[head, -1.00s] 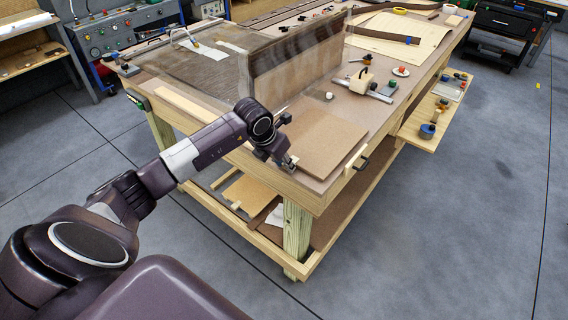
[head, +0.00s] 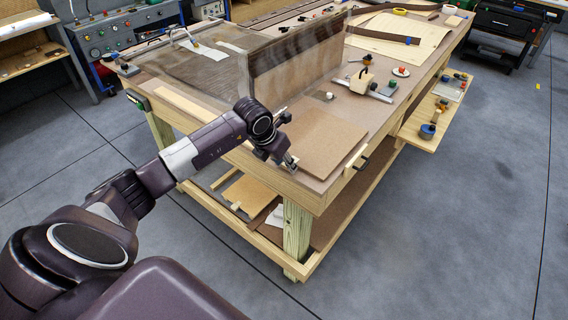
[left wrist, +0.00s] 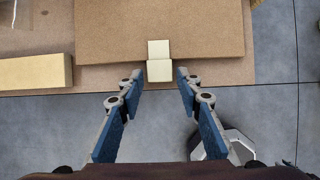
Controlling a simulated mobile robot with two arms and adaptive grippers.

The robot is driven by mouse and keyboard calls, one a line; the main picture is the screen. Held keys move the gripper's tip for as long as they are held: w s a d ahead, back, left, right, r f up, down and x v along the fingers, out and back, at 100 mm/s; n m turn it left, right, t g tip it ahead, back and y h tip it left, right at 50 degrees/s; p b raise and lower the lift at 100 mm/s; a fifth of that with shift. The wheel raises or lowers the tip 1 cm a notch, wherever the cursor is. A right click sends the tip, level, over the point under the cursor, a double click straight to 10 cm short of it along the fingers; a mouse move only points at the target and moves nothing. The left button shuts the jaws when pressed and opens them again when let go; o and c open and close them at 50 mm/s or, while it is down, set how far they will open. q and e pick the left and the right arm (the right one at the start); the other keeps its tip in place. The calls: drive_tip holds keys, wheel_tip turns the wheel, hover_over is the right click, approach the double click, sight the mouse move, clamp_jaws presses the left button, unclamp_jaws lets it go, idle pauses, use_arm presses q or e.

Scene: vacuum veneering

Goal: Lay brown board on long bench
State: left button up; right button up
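The brown board (head: 322,140) lies flat at the near corner of the long bench (head: 362,104). It also fills the top of the left wrist view (left wrist: 110,28), with a strip of bench top showing along its edge. A small pale two-part block (left wrist: 159,70) sits across the board's near edge. My left gripper (head: 287,161) is at that edge; in the left wrist view its blue-padded fingers (left wrist: 160,80) are apart on either side of the pale block, with visible gaps. The fingers appear empty. My right gripper is in neither view.
A light wood strip (left wrist: 35,71) lies left of the board. A side shelf (head: 420,130) juts out from the bench's right side.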

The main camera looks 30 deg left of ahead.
use_arm(q)
drive_tip(key=shift+o, duration=1.1)
drive_tip(key=shift+s+f, duration=0.2)
drive_tip(key=v, duration=1.2)
drive_tip(key=shift+r, duration=0.15)
drive_tip(key=shift+w, duration=0.2)
